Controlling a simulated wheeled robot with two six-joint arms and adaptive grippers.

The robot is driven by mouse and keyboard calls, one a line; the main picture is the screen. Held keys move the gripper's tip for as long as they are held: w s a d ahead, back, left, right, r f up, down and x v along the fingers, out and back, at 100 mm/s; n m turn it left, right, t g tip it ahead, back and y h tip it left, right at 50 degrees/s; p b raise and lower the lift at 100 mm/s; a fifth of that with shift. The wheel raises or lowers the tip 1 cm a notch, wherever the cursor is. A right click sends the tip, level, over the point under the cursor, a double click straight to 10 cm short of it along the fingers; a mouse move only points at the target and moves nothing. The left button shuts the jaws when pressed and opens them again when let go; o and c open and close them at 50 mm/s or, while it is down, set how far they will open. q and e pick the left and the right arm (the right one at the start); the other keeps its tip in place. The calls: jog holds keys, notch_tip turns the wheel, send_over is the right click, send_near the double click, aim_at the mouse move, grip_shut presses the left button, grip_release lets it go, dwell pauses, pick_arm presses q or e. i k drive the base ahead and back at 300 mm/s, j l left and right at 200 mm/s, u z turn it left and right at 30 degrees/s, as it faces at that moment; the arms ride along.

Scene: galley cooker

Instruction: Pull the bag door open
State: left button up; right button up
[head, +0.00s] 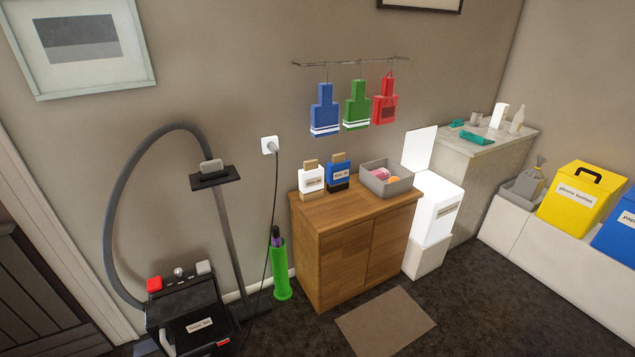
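A black vacuum cleaner (180,304) stands on the floor at the lower left, cut off by the bottom edge. Its front panel (208,314), which looks like the bag door, carries a small white label (200,325) too small to read surely. The panel appears closed. A pale piece (196,343) and a small red piece (223,341) show low on it. A red button (154,284), a round knob and a grey block sit on top. A grey hose (109,210) arches up to a stand with a dark plate (214,179). Neither gripper is in view.
A wooden cabinet (345,259) with bottles and a grey bin stands right of the vacuum. A brown mat (385,321) lies in front. Yellow and blue bins stand at the right.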

aim_at(180, 323)
jog(key=u, duration=1.35)
